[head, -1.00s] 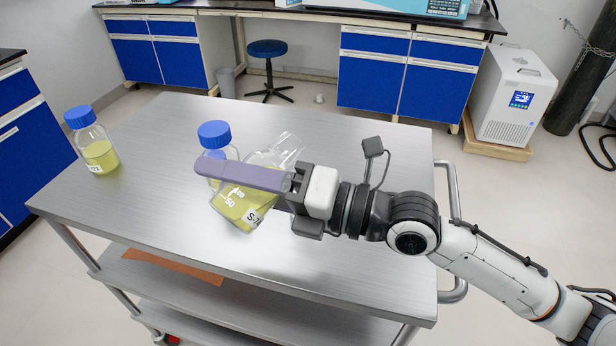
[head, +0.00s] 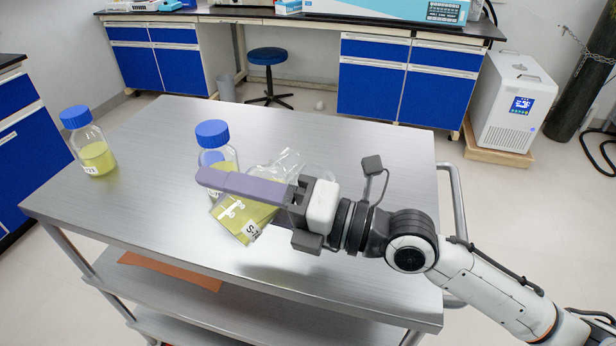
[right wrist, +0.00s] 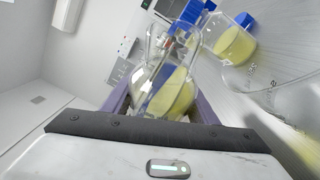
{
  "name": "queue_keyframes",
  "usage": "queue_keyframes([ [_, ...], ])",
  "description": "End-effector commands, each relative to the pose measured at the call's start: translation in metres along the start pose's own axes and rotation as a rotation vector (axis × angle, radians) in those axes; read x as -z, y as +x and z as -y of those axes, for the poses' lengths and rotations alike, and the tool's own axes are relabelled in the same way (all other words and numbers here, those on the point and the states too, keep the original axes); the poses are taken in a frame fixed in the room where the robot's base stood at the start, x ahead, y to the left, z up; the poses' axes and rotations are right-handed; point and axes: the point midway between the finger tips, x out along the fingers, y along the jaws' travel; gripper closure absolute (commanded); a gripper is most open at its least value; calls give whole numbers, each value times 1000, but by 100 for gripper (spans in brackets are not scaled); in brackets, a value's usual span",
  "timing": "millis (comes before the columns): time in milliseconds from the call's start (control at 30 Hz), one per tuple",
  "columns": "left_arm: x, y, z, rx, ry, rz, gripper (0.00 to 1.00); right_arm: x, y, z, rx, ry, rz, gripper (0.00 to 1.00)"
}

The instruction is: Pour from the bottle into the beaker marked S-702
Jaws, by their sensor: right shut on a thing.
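My right gripper (head: 240,183) is shut on a tilted glass vessel in the middle of the cart top. Yellow liquid (head: 232,213) and part of a label (head: 251,231) starting "S-7" show below its finger. Clear glass (head: 281,160) shows above the finger; I cannot tell whether it belongs to the same vessel. In the right wrist view, clear glass with yellow liquid (right wrist: 175,92) is between the fingers, and clear glass with marks (right wrist: 265,88) is at the right. A blue-capped bottle (head: 212,134) stands just behind the finger, partly hidden. My left gripper is out of view.
Another blue-capped bottle (head: 95,155) with yellow liquid stands at the cart's left edge. The metal cart top (head: 370,150) is clear at the back and right. A side rail (head: 455,215) runs along the right. Blue cabinets (head: 400,90) and a stool (head: 268,60) stand beyond.

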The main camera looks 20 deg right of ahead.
Motion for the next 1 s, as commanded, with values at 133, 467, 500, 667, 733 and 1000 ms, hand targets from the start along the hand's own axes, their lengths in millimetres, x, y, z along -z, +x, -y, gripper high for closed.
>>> queue_keyframes([
  [133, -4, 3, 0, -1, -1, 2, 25, 1, 0, 3, -9, 11, 5, 82],
  [467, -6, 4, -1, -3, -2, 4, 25, -1, -1, 1, -19, 33, 10, 82],
  [500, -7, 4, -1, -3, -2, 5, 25, -2, -1, 1, -20, 37, 11, 82],
  [667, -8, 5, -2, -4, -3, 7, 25, -3, -1, 0, -25, 48, 13, 82],
  [733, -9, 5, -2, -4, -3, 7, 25, -3, -1, 0, -27, 54, 14, 82],
  [1000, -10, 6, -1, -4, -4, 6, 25, -5, -2, -2, -36, 74, 19, 82],
])
